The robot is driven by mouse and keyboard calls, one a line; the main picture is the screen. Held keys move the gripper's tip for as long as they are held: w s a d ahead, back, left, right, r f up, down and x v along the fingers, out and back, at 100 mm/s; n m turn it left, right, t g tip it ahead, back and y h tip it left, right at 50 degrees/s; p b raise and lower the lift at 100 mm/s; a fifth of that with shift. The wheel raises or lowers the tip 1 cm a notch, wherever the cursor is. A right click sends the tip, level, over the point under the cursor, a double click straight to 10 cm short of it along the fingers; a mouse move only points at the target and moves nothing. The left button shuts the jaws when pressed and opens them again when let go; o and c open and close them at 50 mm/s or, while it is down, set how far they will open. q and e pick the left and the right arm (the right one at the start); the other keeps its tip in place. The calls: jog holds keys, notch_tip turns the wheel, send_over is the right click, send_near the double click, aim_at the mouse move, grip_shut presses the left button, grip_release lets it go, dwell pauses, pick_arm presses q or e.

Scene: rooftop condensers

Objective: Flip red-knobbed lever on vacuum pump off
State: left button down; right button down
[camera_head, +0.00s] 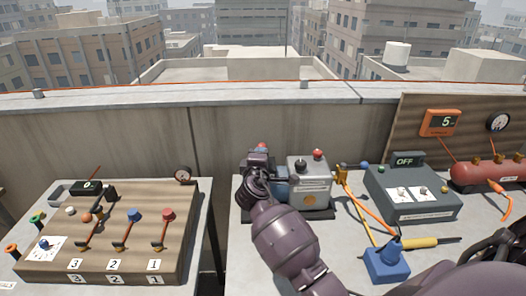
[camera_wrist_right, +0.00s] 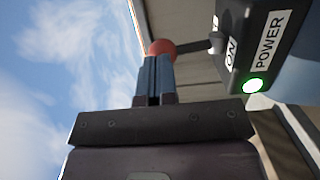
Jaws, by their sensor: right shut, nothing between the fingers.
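The vacuum pump (camera_head: 312,190), a grey and blue unit, stands on the right table. Its red-knobbed lever shows in the right wrist view: the red knob (camera_wrist_right: 160,47) sits on a short dark stem running right to a black switch box (camera_wrist_right: 255,45) marked ON and POWER. A green light (camera_wrist_right: 253,85) on the box is lit. My right gripper (camera_head: 260,153) is at the pump's left end and partly hides the switch box there. Its closed fingers (camera_wrist_right: 157,62) end at the knob, touching or nearly touching it, with nothing between them. My left gripper is out of view.
A grey box reading OFF (camera_head: 410,190) stands right of the pump, with orange and yellow hoses and a blue block (camera_head: 387,264) in front. A red tank (camera_head: 490,172) is farther right. A wooden lever panel (camera_head: 110,225) lies on the left table, across a gap.

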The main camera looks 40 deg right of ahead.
aim_at(260, 145)
jog(key=shift+w+d+r+p, duration=0.25)
jog(key=shift+w+r+p, duration=0.05)
jog(key=shift+w+r, duration=0.1)
jog(key=shift+w+d, duration=0.15)
jog(key=shift+w, duration=0.1)
jog(key=shift+w+d+r, duration=0.25)
jog(key=shift+w+d, duration=0.2)
jog(key=shift+w, duration=0.3)
jog(key=shift+w+d+b, duration=0.2)
jog(key=shift+w+b, duration=0.1)
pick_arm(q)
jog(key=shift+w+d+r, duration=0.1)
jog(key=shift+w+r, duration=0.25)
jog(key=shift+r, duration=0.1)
pick_arm(e)
jog(key=shift+r, duration=0.1)
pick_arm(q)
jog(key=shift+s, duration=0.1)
pick_arm(e)
jog(key=shift+w, duration=0.1)
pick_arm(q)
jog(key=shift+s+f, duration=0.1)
